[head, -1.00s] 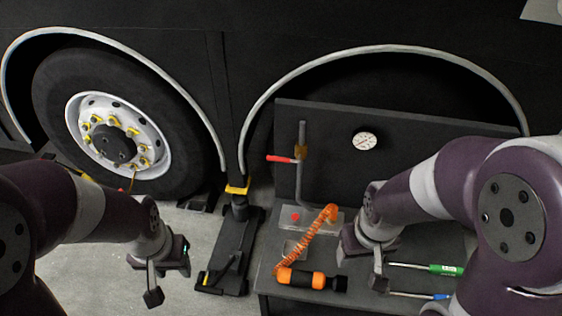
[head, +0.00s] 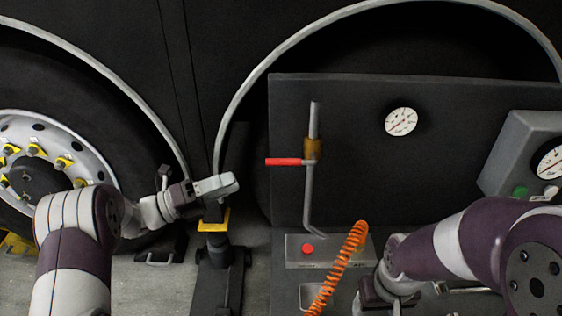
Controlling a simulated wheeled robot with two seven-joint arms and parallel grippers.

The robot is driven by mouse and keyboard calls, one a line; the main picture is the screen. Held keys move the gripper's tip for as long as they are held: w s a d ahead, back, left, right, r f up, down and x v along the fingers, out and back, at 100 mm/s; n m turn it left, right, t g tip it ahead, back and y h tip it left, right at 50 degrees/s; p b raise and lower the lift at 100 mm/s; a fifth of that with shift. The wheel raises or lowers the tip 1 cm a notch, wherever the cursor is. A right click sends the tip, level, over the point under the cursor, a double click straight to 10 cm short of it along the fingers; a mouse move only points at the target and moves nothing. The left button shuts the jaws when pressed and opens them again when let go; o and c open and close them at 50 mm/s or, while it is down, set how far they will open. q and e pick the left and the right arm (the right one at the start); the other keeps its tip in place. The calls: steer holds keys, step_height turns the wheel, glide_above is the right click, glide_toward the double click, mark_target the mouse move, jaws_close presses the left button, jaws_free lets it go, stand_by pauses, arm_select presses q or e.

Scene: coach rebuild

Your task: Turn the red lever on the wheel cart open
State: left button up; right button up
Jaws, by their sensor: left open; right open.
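The red lever (head: 284,161) points left, level, from a brass valve (head: 312,150) on a grey upright pipe (head: 309,190). The pipe stands before the dark back panel of the wheel cart (head: 430,180). My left gripper (head: 226,186) is to the left of the lever and a little lower, apart from it, with nothing seen in it. It is open, though its fingers overlap in this view. My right gripper (head: 385,308) is low over the cart at the bottom edge, partly cut off. It is open.
An orange coiled hose (head: 340,265) rises beside a grey box with a red button (head: 307,249) below the pipe. A round gauge (head: 401,121) is on the panel; a grey gauge box (head: 525,150) stands right. A black jack with a yellow top (head: 213,222) stands below my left gripper.

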mark_target(279, 160)
arm_select(q)
steer(key=shift+m, duration=0.3)
steer(key=b+x, duration=0.1)
steer(key=x, duration=1.1)
steer(key=shift+d+r, duration=0.25)
steer(key=shift+d, duration=0.05)
jaws_close()
